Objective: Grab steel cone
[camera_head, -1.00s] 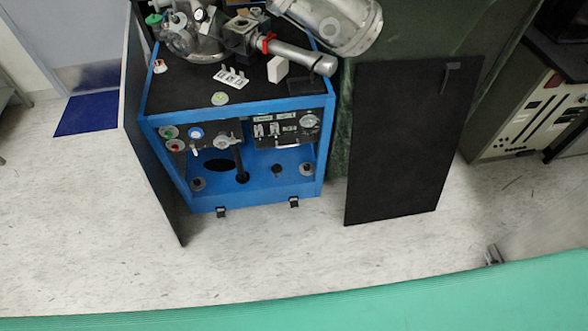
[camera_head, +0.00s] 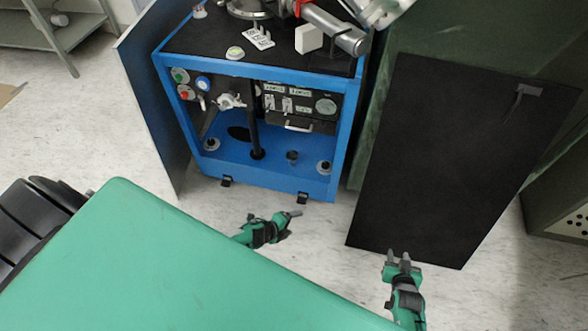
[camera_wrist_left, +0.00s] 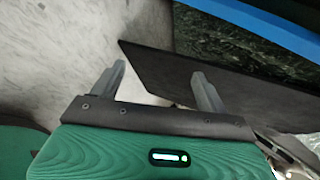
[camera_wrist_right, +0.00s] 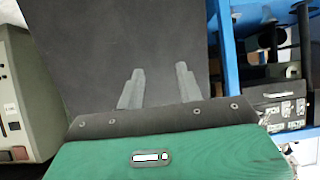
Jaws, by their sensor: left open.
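I cannot tell for certain which thing is the steel cone. A large steel-coloured body (camera_head: 378,10), cut off by the top edge of the head view, rests above the cart's back right. A steel tube (camera_head: 338,28) with a red clamp lies beside it. My left gripper (camera_head: 294,222) is open and empty over the floor in front of the cart; its spread fingers show in the left wrist view (camera_wrist_left: 160,74). My right gripper (camera_head: 398,257) is open and empty near the black panel's lower edge; its parted fingers show in the right wrist view (camera_wrist_right: 160,80).
The blue-framed cart (camera_head: 265,185) has gauges and an open lower shelf. A black panel (camera_head: 450,160) leans on its right, and another panel (camera_head: 150,95) stands on its left. My green base top fills the lower left. Pale floor (camera_head: 330,218) lies between.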

